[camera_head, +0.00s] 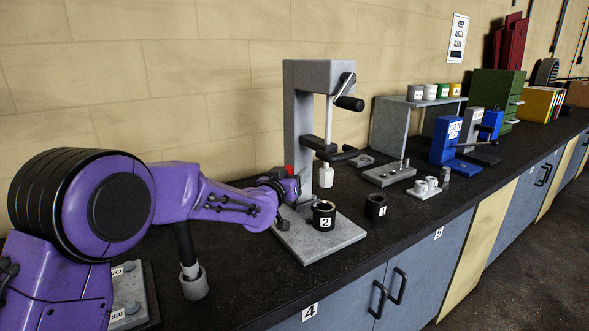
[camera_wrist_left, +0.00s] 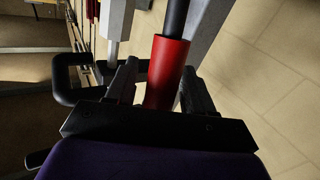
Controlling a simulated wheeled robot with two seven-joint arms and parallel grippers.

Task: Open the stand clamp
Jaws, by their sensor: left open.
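The grey stand (camera_head: 297,112) rises from a light grey base plate (camera_head: 330,237) on the dark bench. It carries a crank with a black knob (camera_head: 349,103) and a dark arm holding a white-tipped piece (camera_head: 326,175). My left gripper (camera_head: 290,188) is beside the lower part of the post. A red grip (camera_wrist_left: 168,68) on a dark rod lies between my open left fingers (camera_wrist_left: 160,88) in the left wrist view; its red end (camera_head: 289,171) also shows in the head view. Contact with the fingers cannot be told. My right gripper is out of view.
A black cup marked 2 (camera_head: 323,215) stands on the base plate, close to my left gripper. Another dark cup (camera_head: 375,206) stands on the bench to its right. A grey block with pins (camera_head: 389,174) and blue devices (camera_head: 447,142) are farther right.

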